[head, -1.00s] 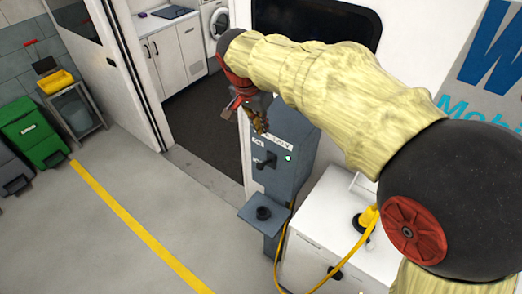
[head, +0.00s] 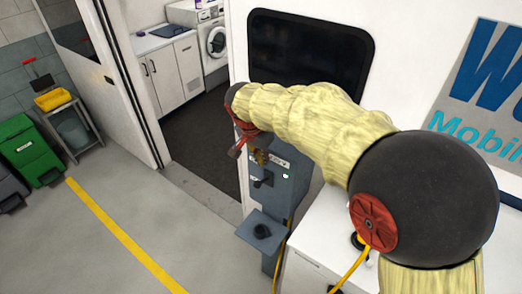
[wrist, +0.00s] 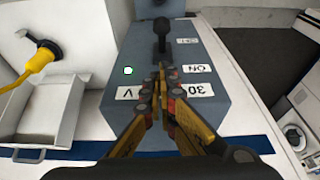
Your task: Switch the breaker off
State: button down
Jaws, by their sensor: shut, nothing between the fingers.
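The breaker box is a grey-blue pedestal (head: 283,200) beside the van wall. Its black lever handle (head: 264,179) sits on the front face, and a small lit green lamp (head: 286,176) is to its right. The lamp (wrist: 127,70) glows at left. My gripper (wrist: 160,72) is shut and empty over the box face, apart from the lever in that view. In the head view my gripper (head: 259,157) is just above the lever, partly hidden by my wrist.
A small grey shelf with a black knob (head: 262,232) juts out below the lever. A white cabinet (head: 310,245) with a yellow cable (head: 350,272) and plug (wrist: 40,60) stands beside the box. Open floor lies left of it, with a yellow line (head: 120,235).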

aim_at(261, 182)
notch_tip(261, 182, down, 4)
jog(key=shift+s+a, duration=0.15)
jog(key=shift+s+a+f, duration=0.15)
jog(key=shift+f, duration=0.25)
jog(key=shift+s+a+f, duration=0.1)
jog(key=shift+s+f, duration=0.05)
jog(key=shift+f, duration=0.2)
jog(key=shift+s+f+b, duration=0.1)
jog(key=shift+f+b, duration=0.05)
jog(key=shift+b, duration=0.15)
jog(key=shift+s+a+t+b, duration=0.15)
jog(key=shift+t+b, duration=0.15)
jog(key=shift+b, duration=0.25)
